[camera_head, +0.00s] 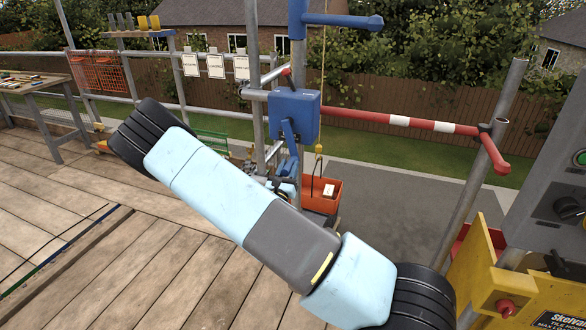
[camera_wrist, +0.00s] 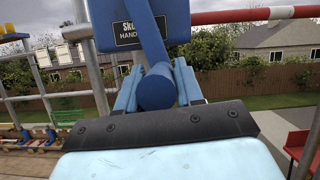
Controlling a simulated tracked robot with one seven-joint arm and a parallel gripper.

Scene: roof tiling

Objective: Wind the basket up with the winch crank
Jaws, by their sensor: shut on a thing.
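The blue winch box (camera_head: 293,114) is fixed to a grey upright pole; it also fills the top of the wrist view (camera_wrist: 128,22). Its blue crank arm (camera_wrist: 150,38) hangs downward and ends in a round blue grip (camera_wrist: 157,90). My gripper (camera_wrist: 157,84) is shut on this grip, one blue finger on each side. In the head view my gripper (camera_head: 287,180) is small and partly hidden by my arm. The orange basket (camera_head: 322,197) hangs from a yellow hook and rope (camera_head: 319,152) beyond the deck, with a pale block inside; my arm may hide part of it.
A red and white rail (camera_head: 400,120) runs right from the winch pole. A yellow panel (camera_head: 480,275) and grey control box (camera_head: 555,190) stand at the right. A workbench (camera_head: 35,85) is at the far left. The wooden deck (camera_head: 130,240) at left is mostly clear.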

